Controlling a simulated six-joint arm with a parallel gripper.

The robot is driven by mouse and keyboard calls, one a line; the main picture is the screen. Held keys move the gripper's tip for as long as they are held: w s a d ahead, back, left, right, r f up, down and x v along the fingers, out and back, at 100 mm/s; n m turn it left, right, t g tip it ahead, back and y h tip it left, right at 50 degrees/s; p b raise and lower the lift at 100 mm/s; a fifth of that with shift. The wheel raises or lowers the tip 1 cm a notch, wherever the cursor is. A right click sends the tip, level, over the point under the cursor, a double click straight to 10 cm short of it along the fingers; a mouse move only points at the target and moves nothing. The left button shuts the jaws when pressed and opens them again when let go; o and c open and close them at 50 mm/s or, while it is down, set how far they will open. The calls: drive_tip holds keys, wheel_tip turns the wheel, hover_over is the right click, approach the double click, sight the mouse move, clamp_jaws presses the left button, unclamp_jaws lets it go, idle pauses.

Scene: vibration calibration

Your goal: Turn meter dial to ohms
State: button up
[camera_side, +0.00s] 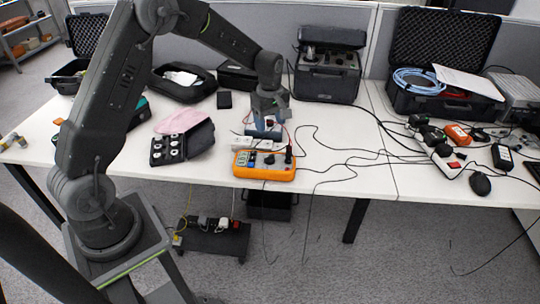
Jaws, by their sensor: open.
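An orange multimeter (263,166) lies near the front edge of the white table, with a dark face and black leads plugged in at its right end. A small dark round shape near the middle of its face looks like the dial (269,160); its setting is too small to read. My gripper (266,133) is open above and behind the meter, near a small blue-grey device with a red part and a white power strip (256,143). I cannot tell whether it touches that device. The fingertips are hard to make out, and my wrist hides part of what is behind.
An open black case of small round parts (182,145) and a pink cloth (184,121) lie left of the meter. Black cables (340,160) cross the table to the right. A black instrument case (328,75) stands behind. Several handheld devices and an open case (440,95) fill the right.

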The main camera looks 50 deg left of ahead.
sight(270, 156)
wheel_tip(270, 156, down, 14)
drive_tip(key=shift+r, duration=0.25)
idle(0.3)
drive_tip(key=c, duration=0.9)
